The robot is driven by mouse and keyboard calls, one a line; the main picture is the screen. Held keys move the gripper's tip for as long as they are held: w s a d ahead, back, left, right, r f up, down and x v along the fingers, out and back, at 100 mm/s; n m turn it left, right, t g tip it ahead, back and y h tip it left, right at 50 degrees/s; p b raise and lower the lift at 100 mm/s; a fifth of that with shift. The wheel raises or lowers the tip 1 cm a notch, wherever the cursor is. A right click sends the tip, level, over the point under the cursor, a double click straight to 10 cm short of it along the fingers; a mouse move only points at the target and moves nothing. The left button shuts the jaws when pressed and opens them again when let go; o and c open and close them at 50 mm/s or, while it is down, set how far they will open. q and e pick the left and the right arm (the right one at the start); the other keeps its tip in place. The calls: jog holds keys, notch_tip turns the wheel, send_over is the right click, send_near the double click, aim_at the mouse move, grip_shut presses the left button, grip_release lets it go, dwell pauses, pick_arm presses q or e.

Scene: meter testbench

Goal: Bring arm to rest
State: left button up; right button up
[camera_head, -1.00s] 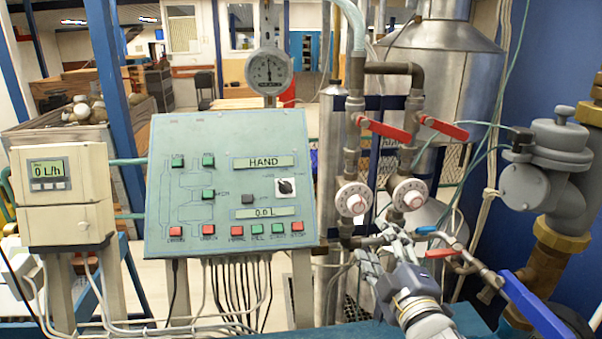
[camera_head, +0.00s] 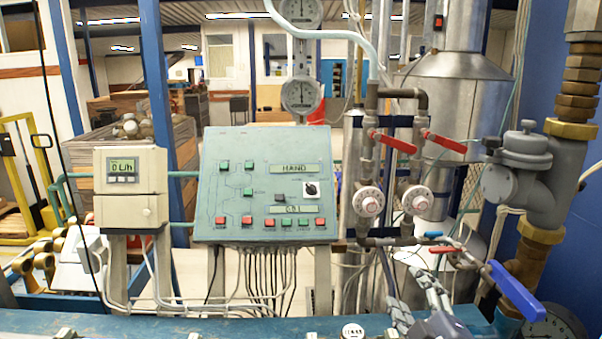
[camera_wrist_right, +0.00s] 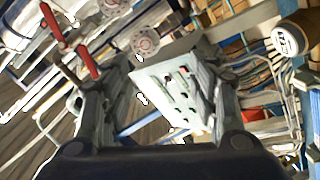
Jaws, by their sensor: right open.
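My right gripper (camera_head: 424,291) is at the bottom right of the head view, below the small lever valves and the two round dials. Its fingers are apart and nothing is held between them. In the right wrist view, the two open fingers (camera_wrist_right: 150,95) frame the tilted control panel (camera_wrist_right: 180,92), which lies beyond them. My left gripper is not in view.
The green control panel (camera_head: 264,185) stands at centre, with a flow meter box (camera_head: 131,185) to its left. Red-handled valves (camera_head: 394,142), white dials (camera_head: 368,201), a blue lever (camera_head: 517,291) and thick pipes (camera_head: 542,200) crowd the right. A blue bench edge (camera_head: 250,326) runs along the bottom.

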notch_tip(320, 180, down, 8)
jog(key=s+r+m+g, duration=0.1)
jog(key=m+g, duration=0.1)
jog(key=g, duration=0.1)
jog(key=s+f+m+g, duration=0.8)
jog(key=s+f+g, duration=0.3)
jog(key=s+f, duration=1.4)
jog(key=s+f+b, duration=0.3)
jog(key=f+b, duration=0.1)
jog(key=f, duration=2.3)
pick_arm(q)
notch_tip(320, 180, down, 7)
jog(key=b, duration=0.2)
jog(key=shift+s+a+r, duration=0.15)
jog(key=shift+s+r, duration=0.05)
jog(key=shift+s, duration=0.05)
pick_arm(e)
jog(key=s+d+f+g, duration=0.2)
jog(key=s+f, duration=1.5)
jog(key=f, duration=0.1)
jog(key=shift+d+f, duration=0.25)
jog(key=shift+d, duration=0.15)
jog(key=shift+s, duration=0.1)
